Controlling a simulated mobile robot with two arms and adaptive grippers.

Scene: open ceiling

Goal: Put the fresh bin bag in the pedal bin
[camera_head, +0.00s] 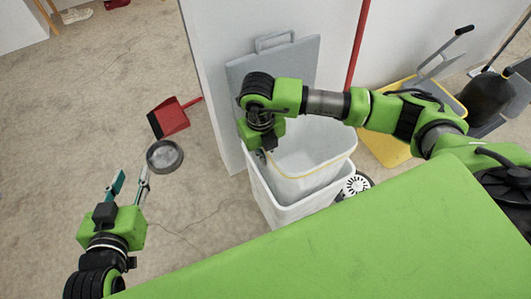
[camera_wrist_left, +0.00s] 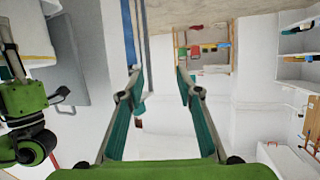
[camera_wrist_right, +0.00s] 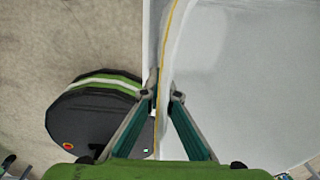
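The pedal bin (camera_head: 262,187) is a white box standing on the floor, with its grey lid (camera_head: 300,62) raised at the back. A white bin bag with a yellow edge (camera_head: 312,160) is inside its opening, and the bag rises above the bin's rim on the right. My right gripper (camera_head: 268,150) is at the bin's left side, pointing down. In the right wrist view its fingers (camera_wrist_right: 163,95) close on the bag's yellow-lined edge (camera_wrist_right: 166,50). My left gripper (camera_head: 132,178) is open and empty over the floor; its spread fingers also show in the left wrist view (camera_wrist_left: 159,80).
A red dustpan (camera_head: 170,117) and a round grey dish (camera_head: 165,156) lie on the floor left of the bin. A white wall panel (camera_head: 212,90) stands beside it. A yellow container (camera_head: 385,148) and red pole (camera_head: 358,45) are behind.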

